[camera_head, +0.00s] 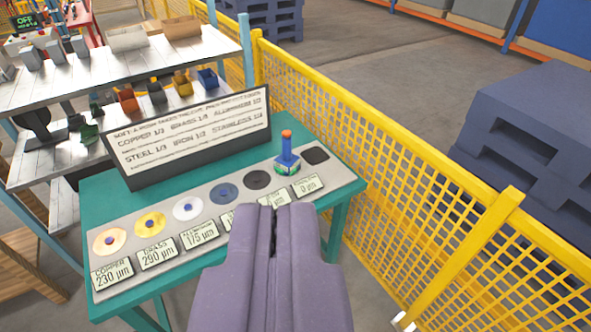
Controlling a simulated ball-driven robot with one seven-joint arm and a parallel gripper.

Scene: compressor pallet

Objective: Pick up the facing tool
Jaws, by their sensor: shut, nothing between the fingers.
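What looks like the facing tool (287,157) stands upright near the right end of a light strip on the green table. It has a blue body, an orange tip and a green-patterned base. My gripper (274,208) is shut and empty, with only a thin dark slit between its purple fingers. In the picture its tips are below and slightly left of the tool, apart from it. The gripper hides part of the strip and some labels.
The strip (345,181) holds several round discs with thickness labels. A dark sign board (128,172) stands behind it. A yellow mesh fence (370,150) runs along the right. Shelves (150,68) with small blocks stand behind left. Blue pallets (480,165) lie beyond the fence.

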